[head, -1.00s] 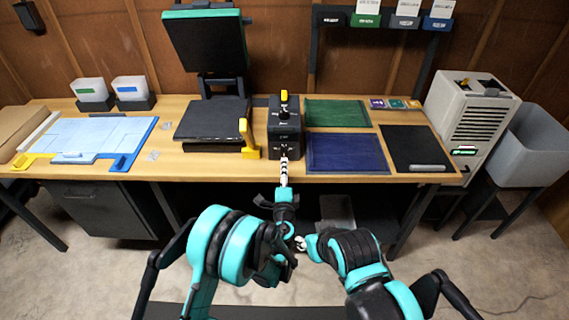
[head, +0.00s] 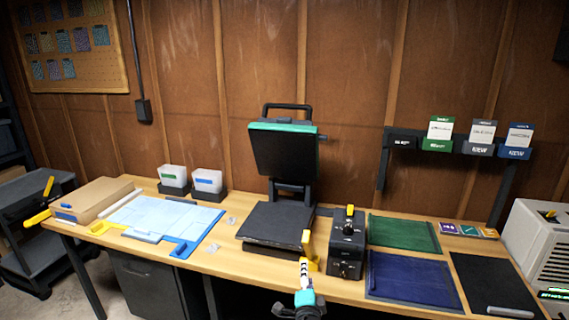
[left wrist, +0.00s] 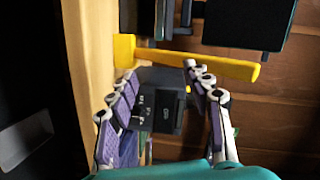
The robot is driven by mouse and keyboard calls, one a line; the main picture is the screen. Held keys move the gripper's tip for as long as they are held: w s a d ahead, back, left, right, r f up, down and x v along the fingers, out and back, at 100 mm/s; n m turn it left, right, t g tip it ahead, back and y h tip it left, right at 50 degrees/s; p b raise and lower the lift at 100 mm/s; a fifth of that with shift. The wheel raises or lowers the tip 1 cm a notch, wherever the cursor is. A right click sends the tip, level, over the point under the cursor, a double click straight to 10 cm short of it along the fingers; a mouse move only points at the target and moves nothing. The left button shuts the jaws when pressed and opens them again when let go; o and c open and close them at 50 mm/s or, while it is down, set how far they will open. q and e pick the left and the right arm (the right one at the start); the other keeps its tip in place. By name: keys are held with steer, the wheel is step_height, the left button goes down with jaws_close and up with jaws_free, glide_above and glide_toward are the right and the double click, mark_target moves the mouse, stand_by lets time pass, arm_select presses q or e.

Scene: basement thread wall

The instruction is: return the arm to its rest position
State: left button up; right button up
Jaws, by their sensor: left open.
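My left gripper (head: 304,270) is at the bottom middle of the head view, at the table's front edge, just below the press's yellow handle (head: 309,243). In the left wrist view its two fingers (left wrist: 159,72) are spread apart with nothing held between them. The black control box (head: 346,262) stands to the gripper's right in the head view. The box also shows beyond the fingers in the left wrist view (left wrist: 160,100), where the yellow handle (left wrist: 190,60) crosses above it. Most of my left arm is hidden below the head picture. My right gripper is not in view.
The open heat press (head: 284,150) stands behind the gripper. Green (head: 403,234) and blue (head: 412,277) mats lie to the right. A pale blue sheet (head: 150,220) and two bins (head: 190,179) are at left. The wooden table edge (head: 235,288) runs close to the gripper.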

arm_select(q)
steer(key=s+a+r+n+g+y, duration=0.25)
steer(key=s+a+n, duration=0.2)
steer(key=a, duration=0.55)
steer(key=s+a+r+n+g+y, duration=0.1)
steer(key=s+a+r+n+g, duration=0.25)
steer(key=a, duration=0.65)
steer(key=s+a+f+n+g, duration=0.1)
steer(key=s+a+n, duration=0.1)
steer(key=s, duration=0.5)
steer(key=s+a+f+n+g+h, duration=0.1)
steer(key=s+f+n, duration=0.1)
steer(key=s, duration=0.6)
steer(key=s+a+f+n+g+h, duration=0.1)
steer(key=s+n, duration=0.3)
steer(key=s, duration=0.4)
steer(key=shift+s+a+f+g, duration=0.25)
steer(key=shift+a+f+g, duration=0.05)
steer(key=shift+a, duration=0.55)
